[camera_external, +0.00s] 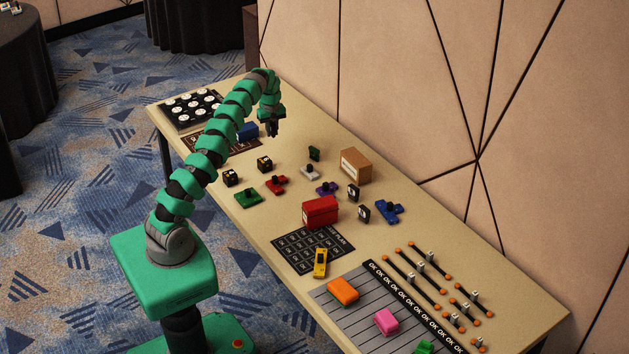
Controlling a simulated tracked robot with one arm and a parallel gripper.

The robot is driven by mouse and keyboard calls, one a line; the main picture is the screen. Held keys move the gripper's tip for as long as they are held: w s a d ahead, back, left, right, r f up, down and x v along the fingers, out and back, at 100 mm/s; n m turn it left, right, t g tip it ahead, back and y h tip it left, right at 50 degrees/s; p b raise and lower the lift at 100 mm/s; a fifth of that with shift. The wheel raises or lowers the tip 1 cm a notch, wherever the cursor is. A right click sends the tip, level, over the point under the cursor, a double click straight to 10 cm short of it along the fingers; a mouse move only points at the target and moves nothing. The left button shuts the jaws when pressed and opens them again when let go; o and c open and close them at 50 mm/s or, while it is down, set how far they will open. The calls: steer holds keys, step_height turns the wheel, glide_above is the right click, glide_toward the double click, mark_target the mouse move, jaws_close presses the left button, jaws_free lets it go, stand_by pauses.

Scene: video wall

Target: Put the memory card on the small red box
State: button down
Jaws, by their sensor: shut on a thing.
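The small red box (320,212) stands in the middle of the table, by the edge of a black printed mat. My gripper (272,131) points down over the far part of the table, beyond and to the left of the red box. It is shut on a small dark thing that mostly hides between the fingers. Its shape is too small to tell, so I cannot say whether it is the memory card. I cannot pick out a memory card for certain elsewhere on the table.
A blue box (248,131) stands left of my gripper. A brown carton (356,165) is near the wall. Small coloured pieces with black knobs lie between it and the red box. A yellow thing (320,262) lies on the black mat (290,256). A black tray (170,113) holds white discs.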

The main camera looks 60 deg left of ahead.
steer(key=s+d+r+m, duration=0.15)
steer(key=d+m, duration=0.25)
steer(key=d, duration=0.9)
steer(key=s+d+r+m, duration=0.1)
steer(key=d+r+m, duration=0.25)
steer(key=d, duration=1.05)
steer(key=s+d+m, duration=0.9)
steer(key=s+d, duration=0.7)
steer(key=s, duration=0.4)
steer(key=b, duration=0.1)
glide_above(320, 203)
steer(key=shift+a+f+n, duration=0.1)
steer(key=shift+f+n, duration=0.15)
steer(key=shift+f, duration=0.7)
steer(key=shift+f+b, duration=0.45)
steer(key=shift+f, duration=1.3)
steer(key=shift+f, duration=0.1)
steer(key=c, duration=1.3)
jaws_free()
